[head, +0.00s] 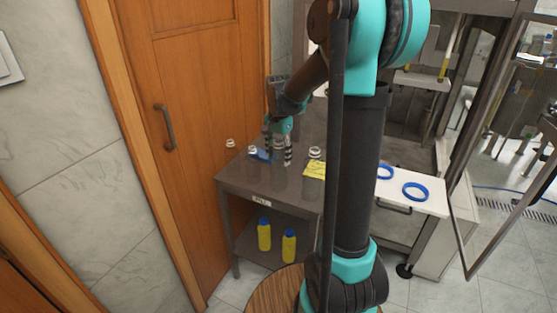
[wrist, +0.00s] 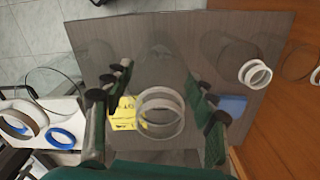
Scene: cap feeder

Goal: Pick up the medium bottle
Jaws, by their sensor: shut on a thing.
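A clear bottle with a white ring at its neck (head: 278,145) stands on the grey table, between the fingers of my gripper (head: 278,153). In the wrist view its white ring (wrist: 161,112) lies between the two dark fingers of my gripper (wrist: 156,125), which are shut on the see-through body. I take it for the medium bottle; its outline is faint. Other clear bottles with white necks stand at the left (head: 230,143), near left (head: 252,150) and right (head: 314,152) of it.
The grey table (head: 240,178) stands by a wooden door (head: 195,100). A yellow note (head: 315,170) and a blue item (head: 262,155) are near the bottles. Two yellow bottles with blue caps (head: 264,235) stand on the lower shelf. Blue rings (head: 415,191) lie on a white board at right.

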